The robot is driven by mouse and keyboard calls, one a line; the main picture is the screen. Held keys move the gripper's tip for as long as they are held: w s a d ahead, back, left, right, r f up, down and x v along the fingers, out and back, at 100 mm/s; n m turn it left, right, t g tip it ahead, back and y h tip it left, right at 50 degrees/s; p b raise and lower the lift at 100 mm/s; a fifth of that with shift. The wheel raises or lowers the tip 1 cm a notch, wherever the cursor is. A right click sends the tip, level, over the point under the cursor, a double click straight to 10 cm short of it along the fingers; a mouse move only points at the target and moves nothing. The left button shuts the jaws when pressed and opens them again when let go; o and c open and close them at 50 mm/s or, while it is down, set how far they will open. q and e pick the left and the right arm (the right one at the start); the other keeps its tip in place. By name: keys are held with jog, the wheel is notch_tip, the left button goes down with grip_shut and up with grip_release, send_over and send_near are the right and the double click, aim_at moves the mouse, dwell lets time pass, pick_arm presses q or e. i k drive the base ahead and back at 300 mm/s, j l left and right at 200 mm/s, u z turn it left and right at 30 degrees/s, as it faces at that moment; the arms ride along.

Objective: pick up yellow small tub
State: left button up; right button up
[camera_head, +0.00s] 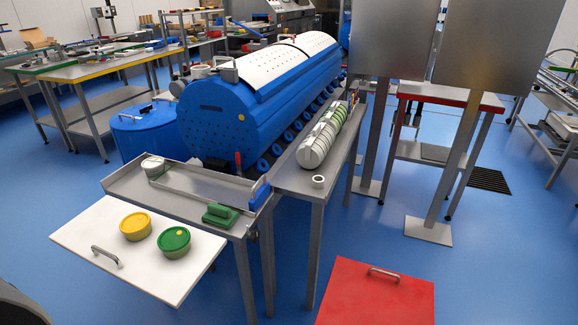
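The yellow small tub (136,226) is a low round tub with a yellow lid. It stands on a white panel with a handle (140,250) at the lower left of the head view. A similar tub with a green lid (174,241) stands close to its right. Neither of my grippers shows in this view.
A grey metal table (190,184) behind the panel bears a green block (220,214) and a small round container (153,166). A narrow bench (290,182) holds a white-green cylinder row (326,136). A red panel (375,295) is at the lower right. Blue floor lies between.

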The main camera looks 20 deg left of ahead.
aim_at(136, 226)
jog(key=u, duration=1.75)
